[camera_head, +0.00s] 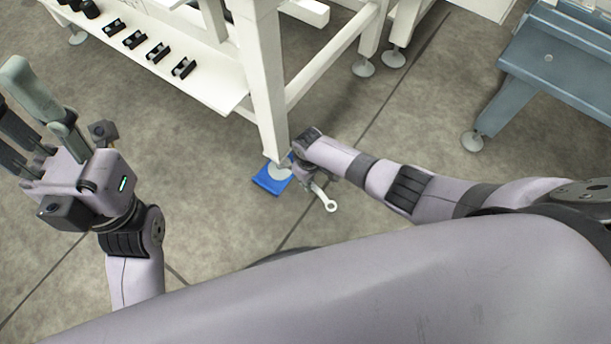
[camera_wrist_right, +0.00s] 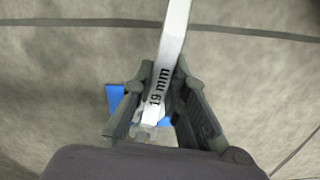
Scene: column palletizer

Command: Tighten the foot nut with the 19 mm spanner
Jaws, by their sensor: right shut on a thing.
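The spanner (camera_head: 331,205) is pale metal, and its ring end shows below my right gripper in the head view. In the right wrist view the spanner (camera_wrist_right: 170,45) runs upward from between the fingers, marked "19 mm". My right gripper (camera_head: 308,177) is shut on it, low beside the machine foot (camera_head: 279,172). The foot is a round pale disc under a white leg, on a blue pad (camera_head: 268,184). I cannot make out the foot nut or whether the spanner touches it. My left gripper (camera_head: 20,95) is raised at the left, away from the foot; its finger gap is unclear.
The white frame leg (camera_head: 262,80) stands right above the foot. A white shelf (camera_head: 215,85) with several black parts extends to the upper left. A blue-grey stand (camera_head: 545,75) is at the upper right. The concrete floor in front of the foot is clear.

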